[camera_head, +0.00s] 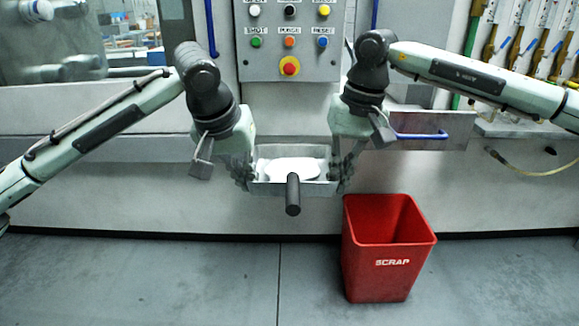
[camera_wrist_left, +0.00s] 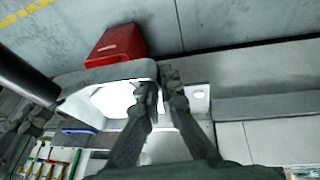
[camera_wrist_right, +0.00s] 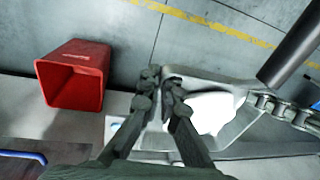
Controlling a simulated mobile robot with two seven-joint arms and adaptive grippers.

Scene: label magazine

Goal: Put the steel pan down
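The steel pan (camera_head: 262,188) is a shallow rectangular grey pan with a black handle (camera_head: 293,195) pointing toward me. A white mass (camera_head: 292,168) lies inside it. My left gripper (camera_head: 243,172) is shut on the pan's left side wall. In the left wrist view, its fingertips (camera_wrist_left: 160,82) sit either side of the rim. My right gripper (camera_head: 344,170) is shut on the right side wall, and its fingertips (camera_wrist_right: 162,85) straddle the rim in the right wrist view. The pan looks roughly level, held up in front of the machine. Its underside is hidden.
A red scrap bin (camera_head: 382,285) stands on the floor to the right of the pan, open at the top. A button panel (camera_head: 289,45) is on the machine behind. A blue handle (camera_head: 420,135) is at the right. The floor (camera_head: 150,280) at front left is clear.

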